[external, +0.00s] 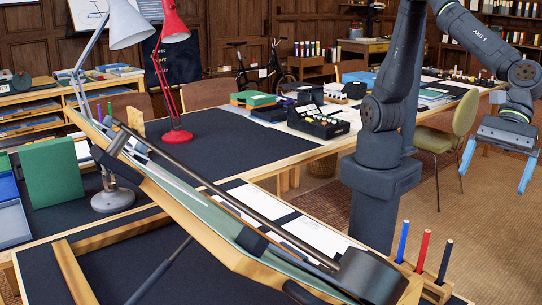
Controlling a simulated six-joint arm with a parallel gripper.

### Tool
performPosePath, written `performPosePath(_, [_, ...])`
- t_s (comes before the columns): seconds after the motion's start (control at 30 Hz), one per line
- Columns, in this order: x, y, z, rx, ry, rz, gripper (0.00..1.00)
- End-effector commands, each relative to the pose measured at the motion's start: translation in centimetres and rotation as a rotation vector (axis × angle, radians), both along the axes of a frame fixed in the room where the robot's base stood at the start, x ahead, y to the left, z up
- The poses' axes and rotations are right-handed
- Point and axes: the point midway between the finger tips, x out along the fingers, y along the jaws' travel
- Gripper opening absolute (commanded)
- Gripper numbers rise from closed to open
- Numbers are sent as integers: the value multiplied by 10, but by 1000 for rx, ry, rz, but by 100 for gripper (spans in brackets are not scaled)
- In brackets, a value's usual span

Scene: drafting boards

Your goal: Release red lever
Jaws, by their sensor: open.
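I cannot make out a red lever in this view. A tilted drafting board (178,196) with a green face and wooden edge runs diagonally across the front, seen nearly edge-on. A dark bar lies along it, and a dark rounded weight (369,277) sits at its lower right end. My gripper (493,183) is at the right, high and well away from the board. Its two blue fingers are wide apart, pointing down, with nothing between them.
A red lamp (175,85) and a white lamp (127,28) stand over the dark-topped tables. Blue, red and dark pens (422,249) stand upright in a wooden holder at lower right. A green chair (450,140) stands near my gripper, above open floor.

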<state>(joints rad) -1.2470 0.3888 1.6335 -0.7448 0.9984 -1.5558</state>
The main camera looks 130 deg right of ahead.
Motion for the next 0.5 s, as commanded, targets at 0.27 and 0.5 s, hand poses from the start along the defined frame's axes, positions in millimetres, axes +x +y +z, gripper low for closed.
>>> performPosePath(0.27, [-5, -1, 6, -2, 1, -1, 100])
performPosePath(0.5, [-5, 0, 6, -1, 1, -1, 72])
